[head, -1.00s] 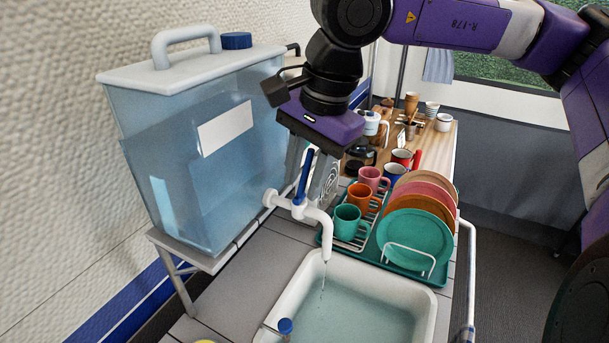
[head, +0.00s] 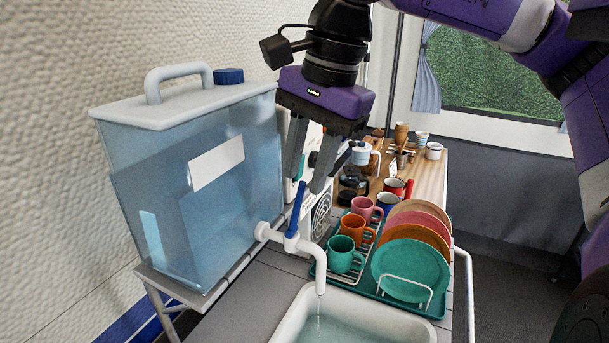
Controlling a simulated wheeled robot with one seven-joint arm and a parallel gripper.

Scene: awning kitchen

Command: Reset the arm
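My gripper (head: 305,180) hangs from my purple arm, pointing down, in the upper middle of the head view. The tap comes out of a blue water tank (head: 185,195) on the left. A thin stream of water runs from its spout into the white sink (head: 290,326).
A green dish rack (head: 437,308) with several mugs and plates stands right of the tap. A wooden counter (head: 432,172) behind holds cups and a coffee pot (head: 350,181). The textured wall (head: 50,150) is close on the left. Open air surrounds the raised arm.

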